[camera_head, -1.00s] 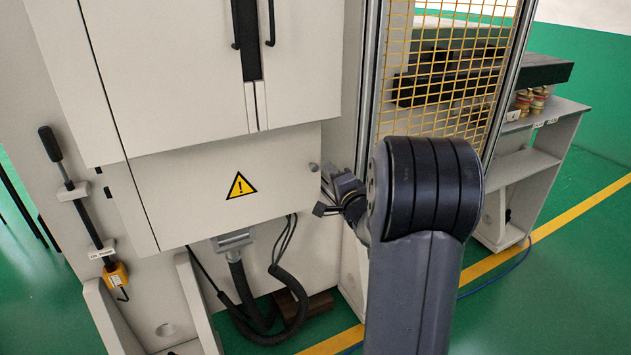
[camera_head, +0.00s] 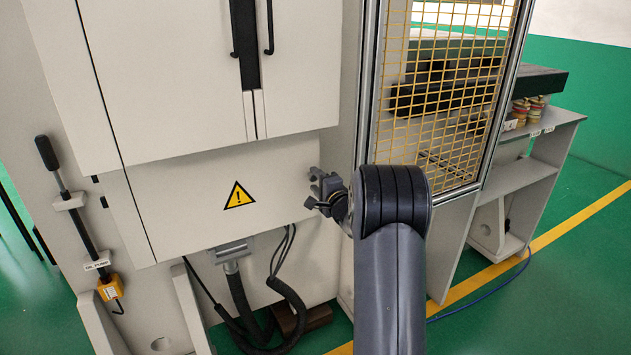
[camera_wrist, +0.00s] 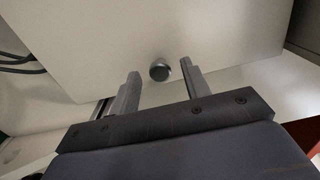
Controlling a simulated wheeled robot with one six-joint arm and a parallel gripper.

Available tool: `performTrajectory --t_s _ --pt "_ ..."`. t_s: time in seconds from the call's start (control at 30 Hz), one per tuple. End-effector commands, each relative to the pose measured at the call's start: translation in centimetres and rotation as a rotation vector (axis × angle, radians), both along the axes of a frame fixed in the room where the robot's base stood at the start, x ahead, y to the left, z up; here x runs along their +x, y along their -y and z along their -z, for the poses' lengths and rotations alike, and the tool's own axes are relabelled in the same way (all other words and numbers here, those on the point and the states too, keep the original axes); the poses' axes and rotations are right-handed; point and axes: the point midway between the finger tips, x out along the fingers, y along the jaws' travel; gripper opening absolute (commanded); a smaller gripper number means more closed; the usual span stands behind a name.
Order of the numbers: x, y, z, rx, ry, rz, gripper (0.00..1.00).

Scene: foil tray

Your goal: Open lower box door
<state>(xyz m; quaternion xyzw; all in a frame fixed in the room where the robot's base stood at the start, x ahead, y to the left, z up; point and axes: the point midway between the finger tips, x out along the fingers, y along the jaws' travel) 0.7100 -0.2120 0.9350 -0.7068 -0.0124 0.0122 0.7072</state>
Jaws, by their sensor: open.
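The lower box door (camera_head: 190,205) is a pale grey panel with a yellow warning triangle, below the upper cabinet doors. It looks closed. Its small round grey knob (camera_wrist: 160,71) shows in the wrist view, between and just ahead of my two fingertips. My gripper (camera_head: 313,189) is at the right end of the panel in the head view, and it hides most of the knob there. In the wrist view my gripper (camera_wrist: 160,76) has its fingers apart on either side of the knob. I cannot tell whether either finger touches it.
Upper cabinet doors (camera_head: 190,80) with black handles stand above the panel. A yellow mesh guard (camera_head: 450,110) in a metal frame is to the right. Black hoses (camera_head: 290,300) hang below the panel. A black-handled lever (camera_head: 70,190) is at the left.

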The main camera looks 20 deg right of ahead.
Motion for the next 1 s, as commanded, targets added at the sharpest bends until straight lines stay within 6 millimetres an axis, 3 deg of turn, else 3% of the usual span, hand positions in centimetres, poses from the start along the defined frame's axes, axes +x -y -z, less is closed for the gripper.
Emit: performTrajectory --t_s 0.43,1.0 --pt "0.95 -0.02 0.0 0.0 0.0 0.001 0.44" --pt "0.93 -0.02 0.03 -0.001 -0.001 0.001 0.0"
